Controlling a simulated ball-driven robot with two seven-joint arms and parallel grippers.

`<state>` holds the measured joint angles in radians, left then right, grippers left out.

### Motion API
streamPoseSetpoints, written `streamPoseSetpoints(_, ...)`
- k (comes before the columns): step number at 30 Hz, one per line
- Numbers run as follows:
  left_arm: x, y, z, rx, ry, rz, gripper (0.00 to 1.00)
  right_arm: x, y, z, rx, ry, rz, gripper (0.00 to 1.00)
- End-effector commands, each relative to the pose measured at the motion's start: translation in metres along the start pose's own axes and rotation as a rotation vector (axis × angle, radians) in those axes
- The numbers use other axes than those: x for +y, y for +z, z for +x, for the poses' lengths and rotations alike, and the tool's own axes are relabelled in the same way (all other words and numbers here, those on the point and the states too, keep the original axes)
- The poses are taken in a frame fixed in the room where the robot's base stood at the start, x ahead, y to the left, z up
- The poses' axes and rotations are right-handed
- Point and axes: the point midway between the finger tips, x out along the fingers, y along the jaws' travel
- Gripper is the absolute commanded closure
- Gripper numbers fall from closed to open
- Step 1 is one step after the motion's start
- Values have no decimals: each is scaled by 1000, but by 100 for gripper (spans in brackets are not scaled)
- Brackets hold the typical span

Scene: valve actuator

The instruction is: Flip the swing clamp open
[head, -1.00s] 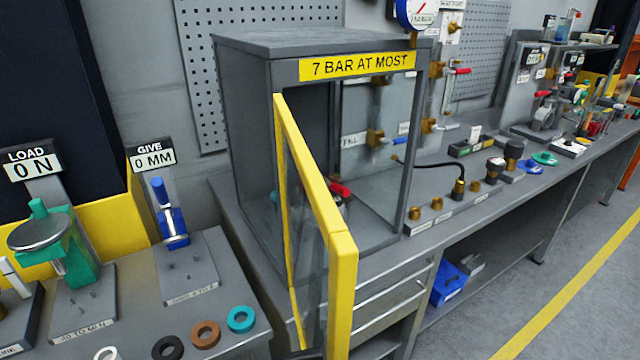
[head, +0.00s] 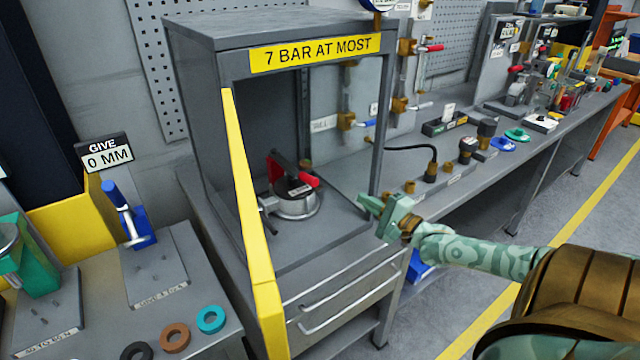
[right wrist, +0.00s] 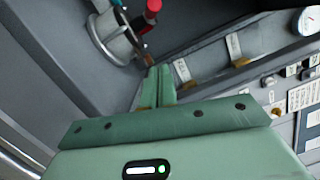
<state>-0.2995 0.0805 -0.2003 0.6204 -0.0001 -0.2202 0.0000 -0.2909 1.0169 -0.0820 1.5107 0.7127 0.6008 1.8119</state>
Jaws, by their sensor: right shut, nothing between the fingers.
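The swing clamp (head: 286,165) is a dark bracket with a red-tipped handle (head: 308,179), set over a round silver body (head: 297,203) on the floor of the grey cabinet. In the right wrist view the red handle (right wrist: 152,8) and the silver body (right wrist: 112,38) show at the top, beyond my fingertips. My right gripper (head: 372,210) is shut and empty at the cabinet's front right edge, to the right of the clamp and apart from it. It also shows in the right wrist view (right wrist: 160,72). My left gripper is not in view.
The cabinet (head: 200,120) is labelled 7 BAR AT MOST. Its yellow-framed door (head: 245,190) stands open at the left front. The cabinet's right front post (head: 377,125) rises close to my gripper. Coloured rings (head: 211,319) lie on the left bench.

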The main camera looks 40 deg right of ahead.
Motion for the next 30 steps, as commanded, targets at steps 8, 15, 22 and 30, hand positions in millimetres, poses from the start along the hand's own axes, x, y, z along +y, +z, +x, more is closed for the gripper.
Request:
streamPoseSetpoints(8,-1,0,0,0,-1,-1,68,0,0,1,1,1,-3,100)
streamPoseSetpoints(15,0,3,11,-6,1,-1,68,2,-1,26,0,-2,-5,100)
streamPoseSetpoints(22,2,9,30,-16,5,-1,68,4,-1,76,0,-2,-5,100)
streamPoseSetpoints(30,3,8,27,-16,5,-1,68,-1,23,106,0,0,0,100)
